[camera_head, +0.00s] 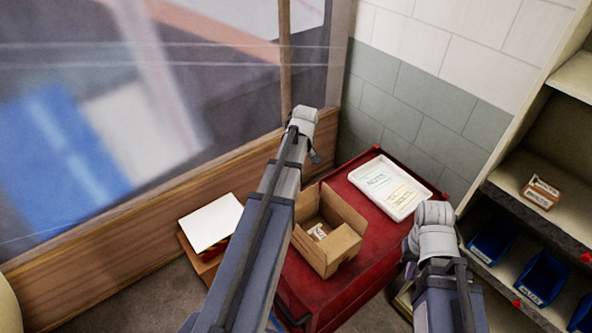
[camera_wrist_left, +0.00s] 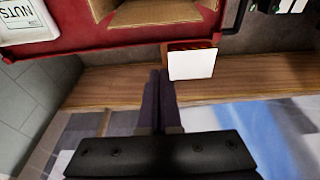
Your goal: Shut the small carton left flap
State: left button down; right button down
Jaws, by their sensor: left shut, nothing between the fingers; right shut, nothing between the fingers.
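The small carton (camera_head: 343,252) is brown cardboard and stands open-topped on the red cart (camera_head: 359,292). A small labelled item (camera_head: 318,231) lies inside it. A panel on its far right side stands upright. My left arm covers part of its left side, so I cannot tell how the left flap lies. In the left wrist view the carton (camera_wrist_left: 165,13) is cut off at the top edge. My left gripper (camera_wrist_left: 160,76) is shut and empty, apart from the carton. My right gripper (camera_head: 408,262) is shut and empty, to the right of the carton.
A white-topped box (camera_head: 211,222) is left of the cart. Shelves with blue bins (camera_head: 541,277) and a small box (camera_head: 540,192) stand at right. A wood-framed window wall (camera_head: 150,210) borders the left.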

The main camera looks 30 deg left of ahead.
aim_at(302, 200)
pick_arm(q)
jog(key=s+b+x, duration=0.1)
jog(key=b+x, duration=0.8)
jog(key=x, duration=0.1)
jog(key=d, duration=0.1)
jog(key=d+r+p, duration=0.1)
jog(key=d, duration=0.1)
jog(key=shift+s+d+r, duration=0.25)
jog(key=shift+s+d, duration=0.1)
jog(key=shift+d, duration=0.05)
jog(key=shift+d, duration=0.1)
jog(key=shift+s+d+y, duration=0.15)
jog(key=shift+d+y, duration=0.1)
jog(key=shift+y, duration=0.15)
jog(key=shift+s+d, duration=0.1)
jog(key=shift+d, duration=0.1)
